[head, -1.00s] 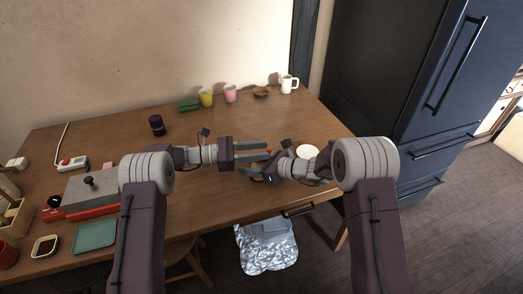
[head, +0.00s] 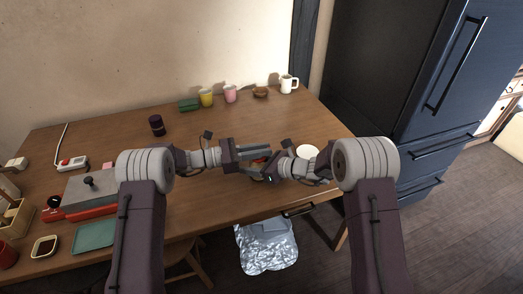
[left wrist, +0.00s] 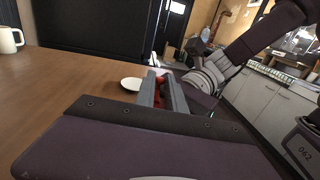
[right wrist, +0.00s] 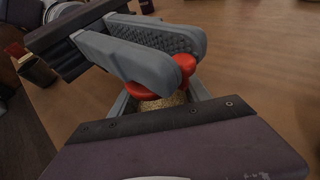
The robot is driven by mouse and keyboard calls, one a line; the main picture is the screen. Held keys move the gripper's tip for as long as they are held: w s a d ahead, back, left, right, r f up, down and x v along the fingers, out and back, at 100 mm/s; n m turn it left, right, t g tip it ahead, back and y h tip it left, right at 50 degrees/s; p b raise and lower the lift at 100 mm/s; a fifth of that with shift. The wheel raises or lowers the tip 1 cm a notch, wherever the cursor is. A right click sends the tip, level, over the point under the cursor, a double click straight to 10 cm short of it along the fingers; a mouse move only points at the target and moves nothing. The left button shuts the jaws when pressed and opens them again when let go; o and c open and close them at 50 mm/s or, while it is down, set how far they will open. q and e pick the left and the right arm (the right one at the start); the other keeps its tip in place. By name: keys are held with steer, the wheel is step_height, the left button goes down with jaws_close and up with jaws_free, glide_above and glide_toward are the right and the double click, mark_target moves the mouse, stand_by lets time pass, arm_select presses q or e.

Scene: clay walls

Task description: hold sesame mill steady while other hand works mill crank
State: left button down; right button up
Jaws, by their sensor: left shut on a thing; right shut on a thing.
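The sesame mill (right wrist: 165,101) shows in the right wrist view as a clear body of tan seeds under a red top (right wrist: 142,91). My right gripper (head: 263,168) is shut on the mill's body and holds it above the table. My left gripper (head: 272,150) reaches in from the left, and its grey fingers are shut on the red crank part (right wrist: 185,65) over the mill. In the left wrist view, red (left wrist: 162,88) shows between the left fingers. In the head view the fingers hide most of the mill.
A white plate (head: 308,151) lies close to the right gripper. Cups (head: 230,93), a white mug (head: 289,84) and a brown bowl (head: 261,92) stand along the back. A dark jar (head: 157,125) stands left.

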arm_select(q)
steer(key=n+t+y, duration=0.1)
steer(key=n+t, duration=0.1)
steer(key=t, duration=0.1)
steer(key=n+t+y, duration=0.2)
steer(key=n+t, duration=0.1)
steer(key=t, duration=0.1)
steer(key=shift+w+r, duration=0.1)
steer(key=n+t+y, duration=0.2)
steer(key=shift+w+t+y, duration=0.1)
steer(key=shift+t+y, duration=0.2)
steer(key=shift+a+n+t+y, duration=0.1)
steer(key=shift+n+t+y, duration=0.3)
steer(key=shift+n+y, duration=0.1)
steer(key=shift+w+a, duration=0.1)
steer(key=c, duration=1.4)
jaws_free()
steer(key=v, duration=0.7)
steer(key=shift+s, duration=0.35)
